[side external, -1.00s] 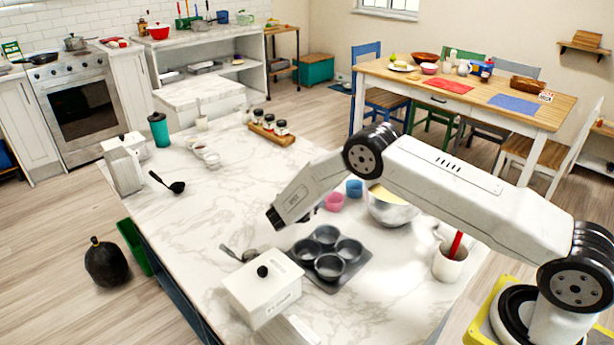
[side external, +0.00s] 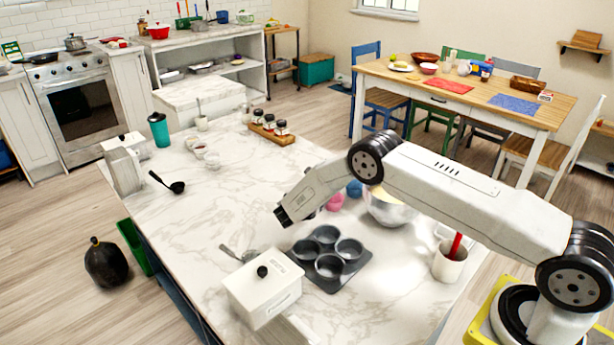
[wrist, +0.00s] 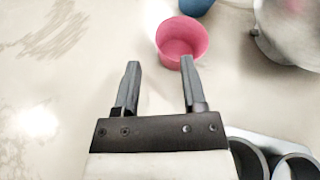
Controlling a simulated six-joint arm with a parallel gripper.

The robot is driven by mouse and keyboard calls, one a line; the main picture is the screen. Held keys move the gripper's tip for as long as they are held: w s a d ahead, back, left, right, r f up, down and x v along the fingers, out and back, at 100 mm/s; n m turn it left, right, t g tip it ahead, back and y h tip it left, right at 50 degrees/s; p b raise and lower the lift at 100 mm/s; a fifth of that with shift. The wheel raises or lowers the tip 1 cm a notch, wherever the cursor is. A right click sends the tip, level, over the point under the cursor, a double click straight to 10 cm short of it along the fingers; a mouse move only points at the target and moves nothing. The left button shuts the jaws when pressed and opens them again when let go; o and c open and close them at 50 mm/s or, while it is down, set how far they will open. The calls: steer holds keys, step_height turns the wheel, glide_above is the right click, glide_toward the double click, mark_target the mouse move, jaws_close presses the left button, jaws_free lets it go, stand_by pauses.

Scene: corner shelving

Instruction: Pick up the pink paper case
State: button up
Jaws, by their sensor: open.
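The pink paper case (wrist: 182,40) stands upright and empty on the marble counter. In the side view the pink case (side external: 335,203) is partly hidden behind my wrist. My gripper (wrist: 160,65) is open and empty. In the wrist view the case lies just beyond the fingertips, in line with the right finger, whose tip overlaps its near edge in the picture. I cannot tell whether they touch. In the side view my gripper (side external: 281,217) points down and left above the counter, to the left of the case.
A blue case (side external: 355,188) and a metal bowl (side external: 388,212) stand close to the right of the pink case. A dark muffin tin (side external: 350,272) lies in front. A white lidded box (side external: 262,297) and a ladle are nearby.

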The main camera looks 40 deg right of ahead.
steer(key=shift+x, duration=2.15)
jaws_close()
steer(key=shift+s, duration=0.1)
